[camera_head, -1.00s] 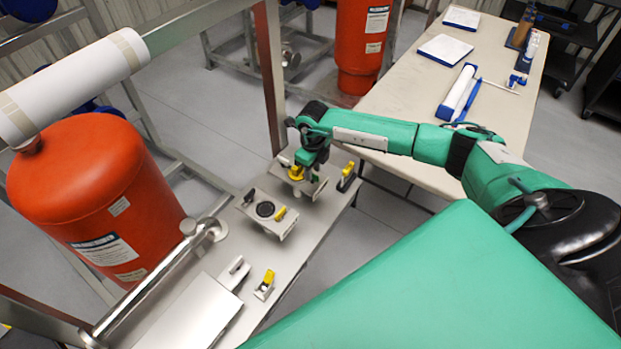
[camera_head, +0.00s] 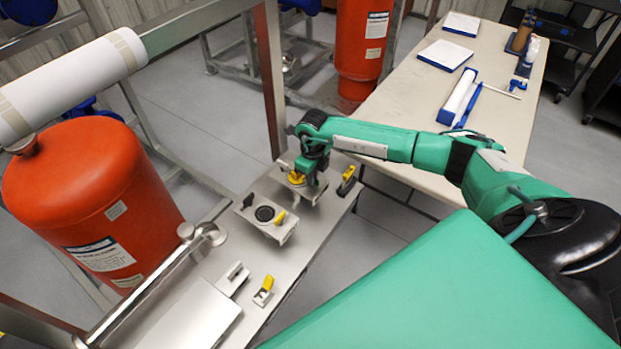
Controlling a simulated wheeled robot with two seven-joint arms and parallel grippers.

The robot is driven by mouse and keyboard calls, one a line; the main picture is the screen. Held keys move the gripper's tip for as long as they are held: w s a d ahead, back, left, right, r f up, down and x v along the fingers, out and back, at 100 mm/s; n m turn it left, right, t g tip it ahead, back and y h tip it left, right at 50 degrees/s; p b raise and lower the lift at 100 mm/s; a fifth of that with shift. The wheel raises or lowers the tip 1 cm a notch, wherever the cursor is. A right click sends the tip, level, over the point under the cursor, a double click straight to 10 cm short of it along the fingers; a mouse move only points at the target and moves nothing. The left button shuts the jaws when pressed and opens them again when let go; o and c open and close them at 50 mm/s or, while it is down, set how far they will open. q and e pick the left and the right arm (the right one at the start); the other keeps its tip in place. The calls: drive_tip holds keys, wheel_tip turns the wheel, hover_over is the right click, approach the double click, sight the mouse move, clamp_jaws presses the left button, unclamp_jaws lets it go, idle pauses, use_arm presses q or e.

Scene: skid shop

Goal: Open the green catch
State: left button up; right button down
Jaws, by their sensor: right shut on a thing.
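My right gripper (camera_head: 311,178) is at the far plate fixture (camera_head: 301,193) on the steel bench, close beside its round yellow knob (camera_head: 296,178). It points down and is shut on a small part at the fixture's right side. That part sits where the neighbouring fixture has its catch, so I take it as the green catch. The catch is mostly hidden by my gripper, which is the same green, and I cannot tell whether it is open. My left gripper is not in view.
The steel bench (camera_head: 275,258) also holds a middle fixture (camera_head: 272,231) with a black knob and yellow catch, and separate yellow catches (camera_head: 263,291) (camera_head: 347,181). A steel pipe (camera_head: 150,290) and orange tank (camera_head: 95,200) stand left. A beige table (camera_head: 420,95) is behind my right arm.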

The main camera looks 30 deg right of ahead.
drive_tip(key=shift+m, duration=1.7)
